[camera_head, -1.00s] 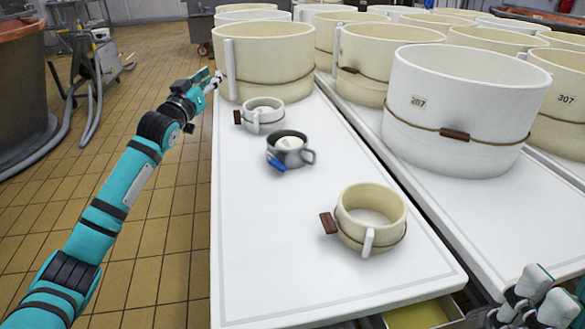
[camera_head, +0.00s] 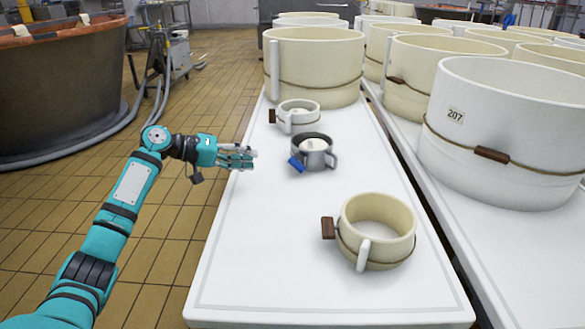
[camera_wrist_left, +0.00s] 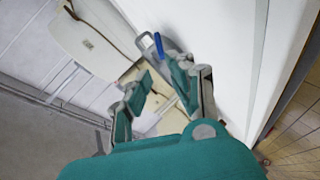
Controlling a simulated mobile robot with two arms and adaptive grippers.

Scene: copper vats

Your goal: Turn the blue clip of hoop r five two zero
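A small grey metal hoop (camera_head: 318,157) stands on the white table, with a pale round piece inside it. Its blue clip (camera_head: 297,164) sticks out at the front left. No number is legible on this hoop. My left gripper (camera_head: 252,158) is just left of the clip, over the table's left edge, apart from it and pointing right. In the left wrist view the blue clip (camera_wrist_left: 159,45) and grey hoop (camera_wrist_left: 145,43) show beyond the fingertips. The left gripper's fingers (camera_wrist_left: 168,76) are spread with nothing between them. My right gripper is not in view.
A small cream hoop (camera_head: 298,119) with a brown clip stands behind the grey one; a larger cream hoop (camera_head: 377,243) stands in front. Big cream (camera_head: 315,62) and white (camera_head: 500,130) hoops stand behind and right. The table's front left (camera_head: 265,240) is clear.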

